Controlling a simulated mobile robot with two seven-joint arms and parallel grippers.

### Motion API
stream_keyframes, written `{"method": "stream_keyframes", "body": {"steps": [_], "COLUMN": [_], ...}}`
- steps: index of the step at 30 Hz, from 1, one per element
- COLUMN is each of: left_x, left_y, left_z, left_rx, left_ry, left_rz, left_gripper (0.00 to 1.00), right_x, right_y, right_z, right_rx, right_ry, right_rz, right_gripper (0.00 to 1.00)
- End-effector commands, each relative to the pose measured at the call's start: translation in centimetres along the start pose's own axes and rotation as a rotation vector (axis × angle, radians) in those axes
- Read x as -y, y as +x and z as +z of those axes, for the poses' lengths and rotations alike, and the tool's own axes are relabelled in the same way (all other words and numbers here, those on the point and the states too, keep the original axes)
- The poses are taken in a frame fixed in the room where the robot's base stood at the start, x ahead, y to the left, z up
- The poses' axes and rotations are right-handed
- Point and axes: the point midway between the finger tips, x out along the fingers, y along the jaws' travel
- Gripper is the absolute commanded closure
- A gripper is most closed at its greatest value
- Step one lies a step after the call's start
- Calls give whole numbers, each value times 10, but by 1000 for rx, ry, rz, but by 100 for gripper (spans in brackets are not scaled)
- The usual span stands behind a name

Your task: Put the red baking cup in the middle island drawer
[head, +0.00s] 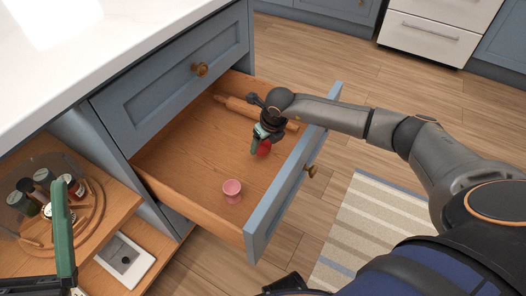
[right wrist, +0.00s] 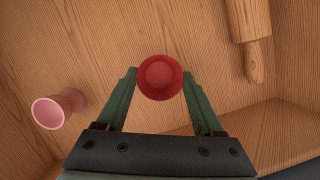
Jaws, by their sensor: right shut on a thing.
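The red baking cup (right wrist: 160,76) is between the fingertips of my right gripper (right wrist: 160,88), which is shut on it. In the head view the red cup (head: 264,148) shows partly below my right gripper (head: 260,142), inside the open middle island drawer (head: 185,142). The wrist view looks down on the cup, with the drawer's wooden floor behind it. I cannot tell whether the cup touches the floor. My left gripper (head: 62,235) shows only in part at the lower left, a green finger; its opening cannot be judged.
A wooden rolling pin (head: 238,106) lies toward the drawer's far side. Left of the drawer, a round wooden tray (head: 92,210) holds several jars. The drawer floor between pin and pink cup has free room.

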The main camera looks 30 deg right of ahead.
Motion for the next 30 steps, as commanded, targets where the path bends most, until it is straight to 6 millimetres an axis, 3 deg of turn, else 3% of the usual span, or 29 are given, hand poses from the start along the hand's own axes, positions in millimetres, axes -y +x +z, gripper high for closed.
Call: {"method": "stream_keyframes", "body": {"steps": [1, 4, 15, 16, 24, 30], "left_x": [-3, -6, -8, -8, -8, -7], "left_y": [-6, -10, -10, -10, -10, -10], "left_z": [5, 10, 12, 12, 11, 10], "left_rx": [1, 4, 8, 8, 7, 6], "left_ry": [-6, -19, -28, -28, -27, -26], "left_rz": [-1, -1, 7, 7, 7, 7], "left_gripper": [11, 11, 11, 11, 11, 11], "right_x": [-2, -2, -2, -2, -2, -2], "right_y": [13, 26, 29, 29, 28, 28], "right_z": [-5, -9, -10, -10, -10, -10], "right_rx": [-3, -3, -2, -2, -2, -2], "right_ry": [-1, -1, -1, -1, -1, -1], "right_rz": [2, 2, 2, 1, 1, 1], "right_gripper": [84, 84, 84, 30, 1, 1]}}
